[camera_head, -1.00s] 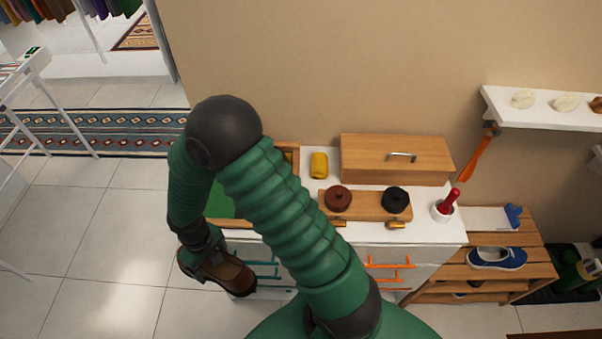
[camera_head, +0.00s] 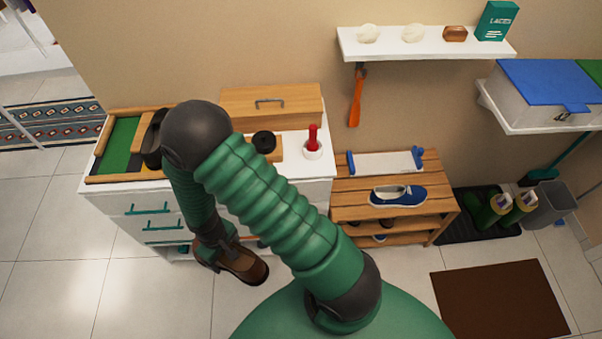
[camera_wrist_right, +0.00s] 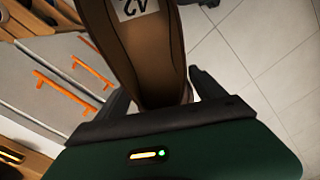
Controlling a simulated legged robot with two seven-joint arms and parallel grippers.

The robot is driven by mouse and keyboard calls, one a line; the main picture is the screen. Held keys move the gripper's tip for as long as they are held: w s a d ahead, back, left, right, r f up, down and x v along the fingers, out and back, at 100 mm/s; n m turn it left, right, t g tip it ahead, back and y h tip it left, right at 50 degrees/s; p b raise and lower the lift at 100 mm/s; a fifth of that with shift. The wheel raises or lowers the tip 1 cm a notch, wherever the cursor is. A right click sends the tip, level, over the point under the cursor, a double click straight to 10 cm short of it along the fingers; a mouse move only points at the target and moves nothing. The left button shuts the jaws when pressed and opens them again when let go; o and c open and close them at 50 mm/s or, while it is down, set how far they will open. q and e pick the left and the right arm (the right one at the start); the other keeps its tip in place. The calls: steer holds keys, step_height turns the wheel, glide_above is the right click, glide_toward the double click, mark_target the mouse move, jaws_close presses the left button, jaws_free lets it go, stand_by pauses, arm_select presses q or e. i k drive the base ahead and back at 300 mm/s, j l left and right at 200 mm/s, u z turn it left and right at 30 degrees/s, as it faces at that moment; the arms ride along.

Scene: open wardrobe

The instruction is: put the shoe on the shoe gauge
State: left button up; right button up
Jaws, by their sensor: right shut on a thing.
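A brown leather shoe (camera_head: 243,262) hangs from my right gripper (camera_head: 212,250), in front of the white cabinet and above the floor. In the wrist view my right gripper (camera_wrist_right: 160,90) is shut on the brown shoe (camera_wrist_right: 150,50), one finger on each side; a white label reading 42 shows on it. The shoe gauge, a white board with blue ends (camera_head: 385,163), appears to lie on top of the slatted wooden rack (camera_head: 350,208), right of the held shoe and apart from it. My left gripper is out of view.
A blue shoe (camera_head: 398,195) sits on the rack in front of the gauge. The white cabinet (camera_head: 115,205) carries a green-lined tray (camera_head: 118,145), a wooden box (camera_head: 270,105) and a red-handled item (camera_head: 313,138). A white shelf (camera_head: 425,45) hangs above the rack. Floor is open in front.

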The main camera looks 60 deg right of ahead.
mark_target(381, 162)
steer(key=k+l+z, duration=0.1)
steer(key=z, duration=0.4)
steer(key=l+z, duration=0.25)
steer(key=z, duration=0.25)
steer(key=l+z, duration=0.2)
steer(key=z, duration=0.3)
steer(key=l+z, duration=0.2)
steer(key=z, duration=0.3)
steer(key=i+l, duration=0.5)
steer(key=i, duration=0.1)
